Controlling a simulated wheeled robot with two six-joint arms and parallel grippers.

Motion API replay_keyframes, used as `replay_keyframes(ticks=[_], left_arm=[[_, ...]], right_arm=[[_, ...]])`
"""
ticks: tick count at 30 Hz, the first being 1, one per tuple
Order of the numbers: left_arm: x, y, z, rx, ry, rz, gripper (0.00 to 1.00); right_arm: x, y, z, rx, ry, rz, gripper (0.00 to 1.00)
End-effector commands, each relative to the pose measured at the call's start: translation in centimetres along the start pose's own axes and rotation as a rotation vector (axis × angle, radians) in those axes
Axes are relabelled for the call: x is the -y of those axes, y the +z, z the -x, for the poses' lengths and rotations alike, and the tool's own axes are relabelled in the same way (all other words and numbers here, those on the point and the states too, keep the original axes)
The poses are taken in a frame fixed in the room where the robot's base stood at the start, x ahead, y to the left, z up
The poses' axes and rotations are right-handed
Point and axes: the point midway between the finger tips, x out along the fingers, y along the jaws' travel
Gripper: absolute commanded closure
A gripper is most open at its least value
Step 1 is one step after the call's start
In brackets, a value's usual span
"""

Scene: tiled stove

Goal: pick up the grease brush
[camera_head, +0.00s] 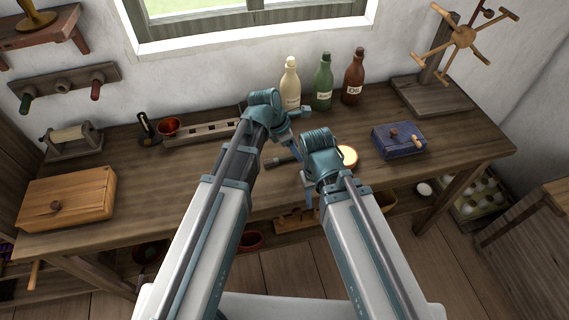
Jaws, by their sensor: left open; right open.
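I cannot clearly make out the grease brush. A small dark object with a pale part (146,126) stands at the back left of the workbench (180,165), left of a red-brown cup (168,127); it is too small to tell whether it is the brush. My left gripper (294,138) is open and above the middle of the bench, in front of the bottles. My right gripper (301,187) is open and lower in the picture, near the bench's front edge. I see nothing held in either. My arms hide part of the bench's middle.
Cream (290,86), green (323,84) and brown (353,79) bottles stand at the back. A slotted rack (202,132) lies left of my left arm. A round tin (347,157), a blue box (398,141) and a wooden box (68,198) are on the bench. The right front is clear.

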Motion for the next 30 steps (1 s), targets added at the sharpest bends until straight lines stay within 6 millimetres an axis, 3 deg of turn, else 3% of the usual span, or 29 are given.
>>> replay_keyframes(ticks=[1, 4, 24, 30], left_arm=[[-0.02, -0.20, -1.24, 0.000, 0.000, -0.001, 0.44], [0.00, -0.11, -1.85, 0.000, 0.000, -0.001, 0.44], [0.02, -0.17, -2.06, 0.000, 0.000, 0.000, 0.44], [0.02, -0.13, -1.98, 0.000, 0.000, 0.000, 0.78]], right_arm=[[0.11, -0.07, -1.21, 0.000, 0.000, 0.000, 0.50], [0.17, -0.10, -1.74, 0.000, 0.000, 0.000, 0.50], [0.19, -0.12, -1.95, 0.000, 0.000, 0.000, 0.50], [0.18, -0.11, -1.86, 0.000, 0.000, 0.000, 0.50]])
